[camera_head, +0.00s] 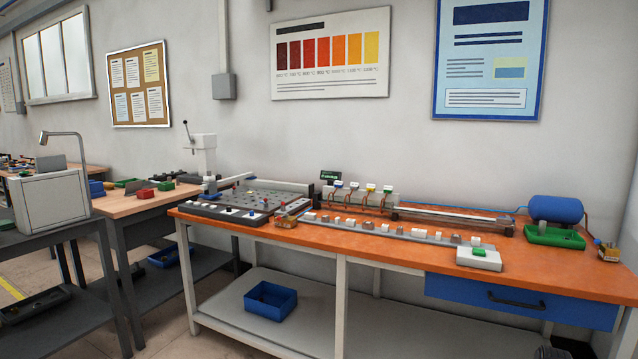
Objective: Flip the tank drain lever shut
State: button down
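A blue tank (555,209) lies on its side at the right end of the orange-topped bench (560,277). A green tray (553,236) is under it. A thin hose runs from the tank's right end down to a small brass-coloured fitting (607,251) at the bench's right edge. I cannot make out the drain lever or its position; it is too small or hidden at this distance. My gripper is not in view.
A white box with a green button (479,258) stands at the bench's front edge, left of the tray. A long rail with several small blocks (388,230) runs along the bench. A blue drawer (520,300) is shut below. A blue bin (270,300) sits on the lower shelf.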

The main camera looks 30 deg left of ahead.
aim_at(609, 245)
jog(key=k+u, duration=0.1)
jog(key=u, duration=1.15)
jog(key=i+l+z, duration=0.15)
jog(key=z, duration=0.25)
jog(key=i+l+z, duration=0.2)
jog(key=z, duration=0.15)
jog(key=i+l+z, duration=0.2)
jog(key=z, duration=0.2)
jog(key=i+l+z, duration=0.15)
jog(key=z, duration=0.25)
